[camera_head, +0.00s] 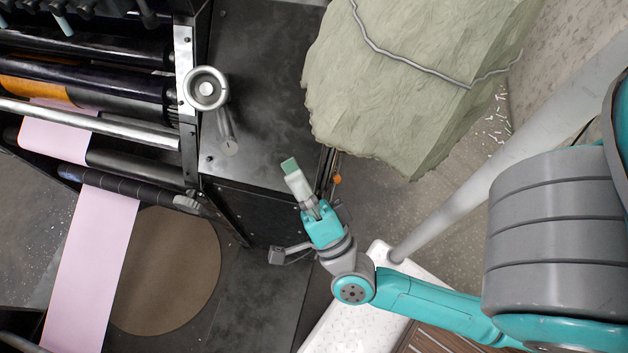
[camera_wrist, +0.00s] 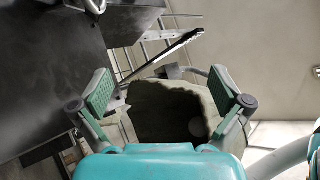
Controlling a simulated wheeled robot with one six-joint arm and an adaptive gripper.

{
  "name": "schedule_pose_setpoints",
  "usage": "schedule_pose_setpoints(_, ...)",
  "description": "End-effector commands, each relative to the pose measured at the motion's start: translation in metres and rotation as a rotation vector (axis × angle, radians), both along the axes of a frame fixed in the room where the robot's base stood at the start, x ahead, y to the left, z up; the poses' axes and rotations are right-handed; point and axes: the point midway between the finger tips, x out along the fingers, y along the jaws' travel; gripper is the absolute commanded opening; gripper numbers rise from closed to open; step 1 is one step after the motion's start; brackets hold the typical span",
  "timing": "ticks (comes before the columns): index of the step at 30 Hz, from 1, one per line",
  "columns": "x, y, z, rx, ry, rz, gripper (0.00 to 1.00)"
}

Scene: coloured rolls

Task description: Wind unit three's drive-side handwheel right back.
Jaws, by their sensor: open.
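A pale grey handwheel (camera_head: 205,88) with a round hub sits on the side plate of the roller machine in the head view. Its handle (camera_head: 229,142) points down and slightly right in the picture. I cannot read a unit number on it. My gripper (camera_head: 290,167) is to the right of and below the handwheel in the picture, apart from it. In the wrist view my gripper (camera_wrist: 162,74) is open, with its two green-padded fingers wide apart and nothing between them. A pale rounded part (camera_wrist: 95,5), possibly the handle, shows at the top left there.
A dark machine cabinet (camera_head: 265,90) lies beside the handwheel. A large pale green wrapped bulk (camera_head: 400,80) tied with cord stands close to the right of my gripper. Pink web (camera_head: 92,255) runs over rollers at left. A ladder-like frame (camera_wrist: 150,45) shows in the wrist view.

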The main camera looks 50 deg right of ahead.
Motion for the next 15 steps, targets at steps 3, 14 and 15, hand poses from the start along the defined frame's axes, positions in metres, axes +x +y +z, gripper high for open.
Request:
schedule_pose_setpoints(3,-0.009,0.002,-0.01,-0.102,0.068,-0.019,1.0)
schedule_pose_setpoints(14,-0.034,0.009,-0.042,-0.401,0.278,-0.059,1.0)
schedule_pose_setpoints(15,-0.037,0.01,-0.046,-0.432,0.3,-0.063,1.0)
